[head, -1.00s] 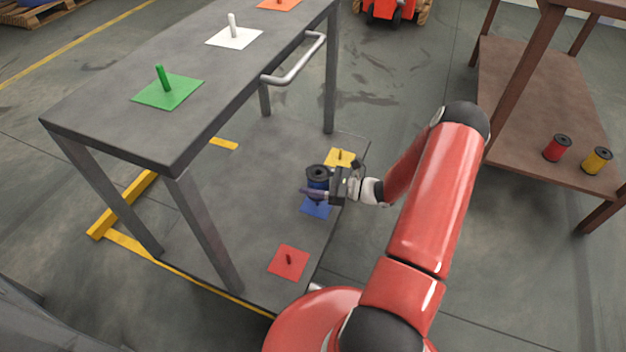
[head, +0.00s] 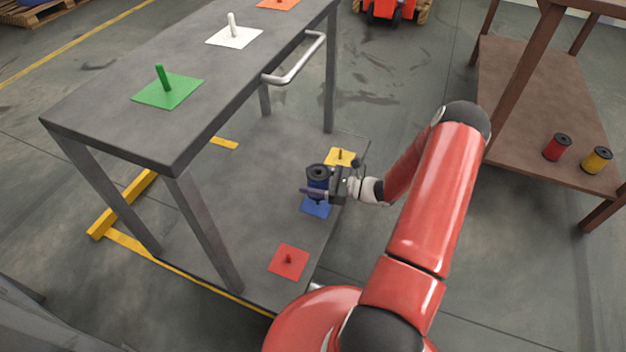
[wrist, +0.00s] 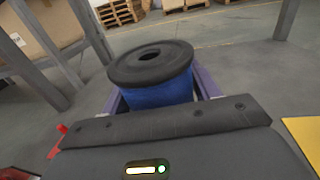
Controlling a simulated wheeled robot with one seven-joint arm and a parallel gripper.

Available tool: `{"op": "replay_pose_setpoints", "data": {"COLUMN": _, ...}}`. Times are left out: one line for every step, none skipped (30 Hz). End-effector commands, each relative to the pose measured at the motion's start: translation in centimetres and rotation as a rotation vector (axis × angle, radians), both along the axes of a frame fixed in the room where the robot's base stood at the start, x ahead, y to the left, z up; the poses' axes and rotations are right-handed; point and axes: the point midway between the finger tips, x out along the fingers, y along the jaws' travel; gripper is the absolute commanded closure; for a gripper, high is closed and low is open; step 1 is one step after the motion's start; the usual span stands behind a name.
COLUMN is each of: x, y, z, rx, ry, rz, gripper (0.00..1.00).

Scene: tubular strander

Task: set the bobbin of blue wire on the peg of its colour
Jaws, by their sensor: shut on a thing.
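The bobbin of blue wire (head: 318,180) has a black top flange and stands upright in my gripper (head: 314,192) over the trolley's lower shelf. My gripper is shut on it. In the wrist view the blue bobbin (wrist: 160,80) sits between the purple fingers, its flange with a dark centre hole facing up. The blue square (head: 317,210) lies under the bobbin on the lower shelf. The blue peg is mostly hidden by the bobbin and gripper. I cannot tell whether the bobbin is touching the peg or apart from it.
On the lower shelf (head: 225,215), a yellow square (head: 340,157) lies behind and a red square (head: 288,263) in front, each with a peg. The upper shelf (head: 130,120) overhangs at left. Red (head: 557,148) and yellow (head: 597,160) bobbins stand on the brown rack.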

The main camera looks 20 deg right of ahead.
Motion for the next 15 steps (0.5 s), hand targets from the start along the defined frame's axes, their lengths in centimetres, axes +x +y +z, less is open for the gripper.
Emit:
{"op": "replay_pose_setpoints", "data": {"x": 0.0, "y": 0.0, "z": 0.0, "rx": 0.0, "ry": -0.001, "rz": 0.0, "gripper": 0.72}}
{"op": "replay_pose_setpoints", "data": {"x": 0.0, "y": 0.0, "z": -0.1, "rx": 0.0, "ry": -0.001, "rz": 0.0, "gripper": 0.72}}
{"op": "replay_pose_setpoints", "data": {"x": 0.0, "y": 0.0, "z": -0.2, "rx": 0.001, "ry": -0.001, "rz": 0.0, "gripper": 0.72}}
{"op": "replay_pose_setpoints", "data": {"x": 0.0, "y": 0.0, "z": -0.3, "rx": 0.001, "ry": -0.001, "rz": 0.0, "gripper": 0.72}}
{"op": "replay_pose_setpoints", "data": {"x": 0.0, "y": 0.0, "z": -0.4, "rx": 0.0, "ry": -0.001, "rz": 0.0, "gripper": 0.72}}
{"op": "replay_pose_setpoints", "data": {"x": 0.0, "y": 0.0, "z": -0.5, "rx": 0.001, "ry": -0.001, "rz": 0.0, "gripper": 0.72}}
{"op": "replay_pose_setpoints", "data": {"x": 0.0, "y": 0.0, "z": -0.6, "rx": 0.001, "ry": -0.001, "rz": 0.0, "gripper": 0.72}}
{"op": "replay_pose_setpoints", "data": {"x": 0.0, "y": 0.0, "z": -0.7, "rx": 0.001, "ry": -0.001, "rz": 0.0, "gripper": 0.72}}
{"op": "replay_pose_setpoints", "data": {"x": 0.0, "y": 0.0, "z": -0.8, "rx": 0.0, "ry": -0.001, "rz": 0.0, "gripper": 0.72}}
{"op": "replay_pose_setpoints", "data": {"x": 0.0, "y": 0.0, "z": -0.9, "rx": 0.0, "ry": -0.001, "rz": 0.0, "gripper": 0.72}}
{"op": "replay_pose_setpoints", "data": {"x": 0.0, "y": 0.0, "z": -1.0, "rx": 0.0, "ry": -0.001, "rz": 0.0, "gripper": 0.72}}
{"op": "replay_pose_setpoints", "data": {"x": 0.0, "y": 0.0, "z": -1.1, "rx": 0.0, "ry": -0.001, "rz": 0.0, "gripper": 0.72}}
{"op": "replay_pose_setpoints", "data": {"x": 0.0, "y": 0.0, "z": -1.2, "rx": 0.0, "ry": -0.001, "rz": 0.0, "gripper": 0.72}}
{"op": "replay_pose_setpoints", "data": {"x": 0.0, "y": 0.0, "z": -1.3, "rx": 0.0, "ry": -0.001, "rz": 0.0, "gripper": 0.72}}
{"op": "replay_pose_setpoints", "data": {"x": 0.0, "y": 0.0, "z": -1.4, "rx": 0.0, "ry": -0.001, "rz": 0.0, "gripper": 0.72}}
